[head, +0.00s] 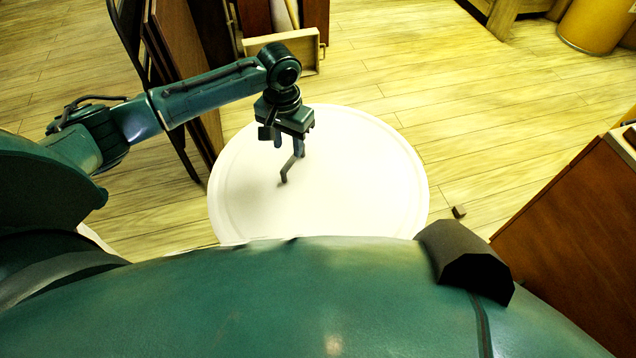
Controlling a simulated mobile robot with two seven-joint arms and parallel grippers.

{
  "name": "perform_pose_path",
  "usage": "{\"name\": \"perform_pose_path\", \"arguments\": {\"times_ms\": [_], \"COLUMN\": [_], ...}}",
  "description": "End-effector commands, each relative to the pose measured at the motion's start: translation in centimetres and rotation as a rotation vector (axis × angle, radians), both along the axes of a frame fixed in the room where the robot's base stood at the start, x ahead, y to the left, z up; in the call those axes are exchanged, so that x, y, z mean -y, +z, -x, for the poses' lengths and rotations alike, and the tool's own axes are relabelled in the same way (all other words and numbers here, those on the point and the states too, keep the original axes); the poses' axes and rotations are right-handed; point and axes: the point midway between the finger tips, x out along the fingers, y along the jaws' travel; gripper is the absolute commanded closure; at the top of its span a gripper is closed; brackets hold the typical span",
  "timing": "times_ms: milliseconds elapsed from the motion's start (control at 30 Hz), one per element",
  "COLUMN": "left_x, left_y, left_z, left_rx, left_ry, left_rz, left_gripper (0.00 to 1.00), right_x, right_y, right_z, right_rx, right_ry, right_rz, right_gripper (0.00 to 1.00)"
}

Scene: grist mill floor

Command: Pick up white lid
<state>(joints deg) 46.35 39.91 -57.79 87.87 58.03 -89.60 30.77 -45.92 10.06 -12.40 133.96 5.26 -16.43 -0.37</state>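A large round white disc (360,175) with a faint raised rim lies in front of my body. Its near edge is hidden behind my body. I cannot tell whether this disc is the white lid or a round table top; no separate lid shows on it. My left gripper (284,160) points down over the left part of the disc. Its fingers look apart, with nothing seen between them. I cannot tell whether the fingertips touch the white surface. My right gripper is not in view.
Brown upright panels (178,50) and a dark metal frame stand close behind my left arm. A wooden drawer (282,48) is at the back. A brown cabinet (575,235) stands at right, and a yellow drum (597,22) far right.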

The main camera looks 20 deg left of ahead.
Motion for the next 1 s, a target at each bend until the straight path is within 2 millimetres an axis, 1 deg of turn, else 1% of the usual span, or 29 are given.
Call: {"name": "perform_pose_path", "arguments": {"times_ms": [167, 300, 400, 500, 733, 1000], "left_x": [0.2, 0.7, 0.6, 0.6, 0.6, 0.6], "left_y": [-1.6, -3.8, -5.0, -5.5, -5.5, -5.5], "left_z": [-0.1, -0.5, -0.5, -0.5, -0.5, -0.5], "left_rx": [-0.001, 0.000, 0.000, 0.001, 0.001, 0.001], "left_ry": [-0.001, -0.002, -0.002, -0.002, -0.002, -0.002], "left_rz": [0.000, 0.000, 0.000, 0.000, 0.000, 0.000], "left_gripper": [0.64, 0.64, 0.64, 0.64, 0.64, 0.86], "right_x": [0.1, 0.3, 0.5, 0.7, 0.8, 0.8], "right_y": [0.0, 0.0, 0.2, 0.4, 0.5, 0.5], "right_z": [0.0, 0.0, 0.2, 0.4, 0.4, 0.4], "right_rx": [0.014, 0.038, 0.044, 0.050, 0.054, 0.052], "right_ry": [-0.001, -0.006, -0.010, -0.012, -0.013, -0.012], "right_rz": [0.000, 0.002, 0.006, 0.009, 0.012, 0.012], "right_gripper": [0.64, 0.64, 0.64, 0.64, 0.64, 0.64]}}
